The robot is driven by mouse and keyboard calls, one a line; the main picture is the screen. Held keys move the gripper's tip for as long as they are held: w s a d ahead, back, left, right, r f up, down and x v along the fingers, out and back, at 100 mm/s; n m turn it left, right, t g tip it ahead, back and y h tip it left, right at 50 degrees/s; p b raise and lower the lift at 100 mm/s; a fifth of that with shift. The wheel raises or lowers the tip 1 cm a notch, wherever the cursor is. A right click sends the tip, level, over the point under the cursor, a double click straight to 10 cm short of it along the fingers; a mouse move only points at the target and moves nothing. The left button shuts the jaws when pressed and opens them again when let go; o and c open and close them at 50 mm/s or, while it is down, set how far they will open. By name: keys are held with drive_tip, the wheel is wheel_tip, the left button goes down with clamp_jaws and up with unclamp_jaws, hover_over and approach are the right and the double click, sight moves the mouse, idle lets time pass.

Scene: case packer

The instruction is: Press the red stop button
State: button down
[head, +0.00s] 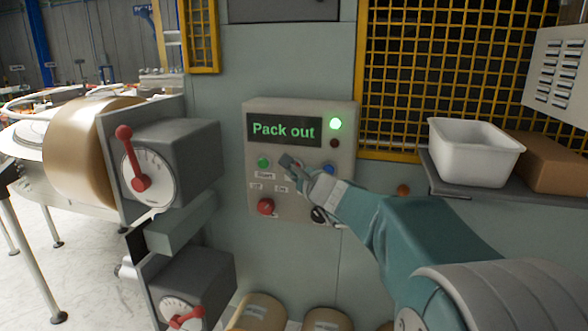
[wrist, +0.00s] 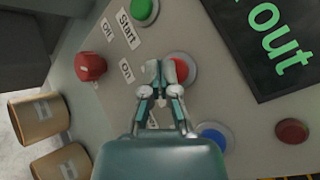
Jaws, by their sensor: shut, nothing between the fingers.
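A red button (wrist: 183,69) in a pale ring sits on the control panel (head: 293,203), between a green button (head: 263,162) labelled Start and a blue button (head: 329,169). Its own label is not readable. My gripper (head: 287,160) is shut and empty, in front of the panel, and hides most of the red button in the head view. In the wrist view my gripper (wrist: 163,70) overlaps the left side of the red button. I cannot tell whether the fingertips touch it.
A red knob (head: 265,206) with On and Off labels sits lower on the panel. A white bin (head: 474,152) stands on a shelf at right.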

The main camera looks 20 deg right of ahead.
drive_tip(key=shift+w+d, duration=0.25)
drive_tip(key=shift+w, duration=0.1)
idle(0.7)
drive_tip(key=shift+s+a, duration=0.55)
drive_tip(key=shift+s, duration=0.15)
drive_tip(key=shift+s+a, duration=0.75)
drive_tip(key=shift+s, duration=0.3)
drive_tip(key=shift+s+a, duration=0.7)
drive_tip(key=shift+s, duration=0.3)
